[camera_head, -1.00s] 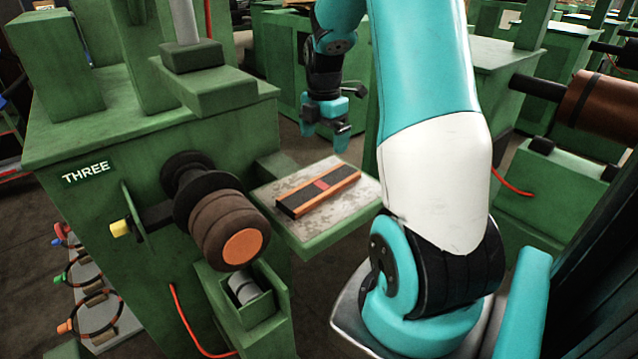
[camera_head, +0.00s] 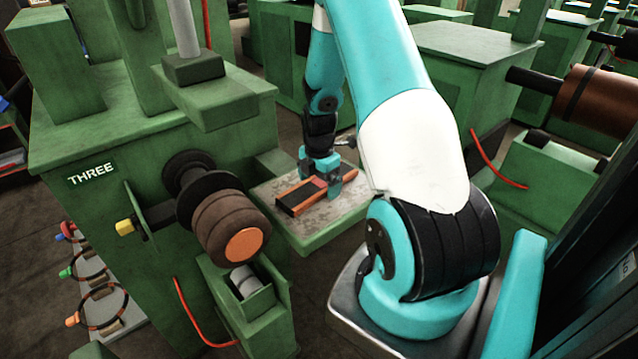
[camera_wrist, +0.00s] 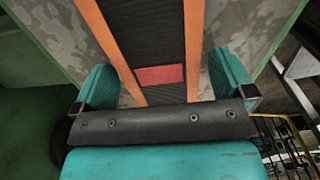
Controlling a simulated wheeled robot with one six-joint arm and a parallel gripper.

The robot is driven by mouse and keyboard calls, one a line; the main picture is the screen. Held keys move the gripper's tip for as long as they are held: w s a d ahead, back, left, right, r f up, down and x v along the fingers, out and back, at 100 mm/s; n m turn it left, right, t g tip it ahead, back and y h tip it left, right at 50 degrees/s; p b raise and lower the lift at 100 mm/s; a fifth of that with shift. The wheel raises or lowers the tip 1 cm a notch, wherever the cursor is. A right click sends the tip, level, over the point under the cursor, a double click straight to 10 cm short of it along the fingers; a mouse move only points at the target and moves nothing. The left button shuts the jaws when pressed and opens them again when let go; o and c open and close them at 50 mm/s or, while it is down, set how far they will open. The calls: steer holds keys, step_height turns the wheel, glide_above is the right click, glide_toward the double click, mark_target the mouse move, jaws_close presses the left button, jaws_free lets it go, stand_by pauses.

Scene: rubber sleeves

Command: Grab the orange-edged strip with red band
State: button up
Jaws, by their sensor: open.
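The black strip with orange edges and a red band (camera_head: 290,202) lies flat on the worn grey plate (camera_head: 272,187) of the green machine. In the wrist view the strip (camera_wrist: 144,40) runs up the picture, its red band (camera_wrist: 160,75) just ahead of the gripper body. My gripper (camera_head: 327,187) is at the strip's right part, with its fingers pointing down. In the wrist view my gripper (camera_wrist: 170,88) is open, one teal finger on each side of the strip near the red band. Gaps show between the fingers and the strip's edges. The fingertips' exact height over the plate cannot be told.
The green machine marked THREE (camera_head: 90,172) stands left of the plate, with a brown roller (camera_head: 230,228) jutting out near it. Several rings (camera_head: 95,300) hang at the lower left. Another machine with a copper-brown roller (camera_head: 598,100) stands at the right.

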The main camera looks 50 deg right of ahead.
steer(key=shift+c, duration=0.2)
steer(key=c, duration=0.9)
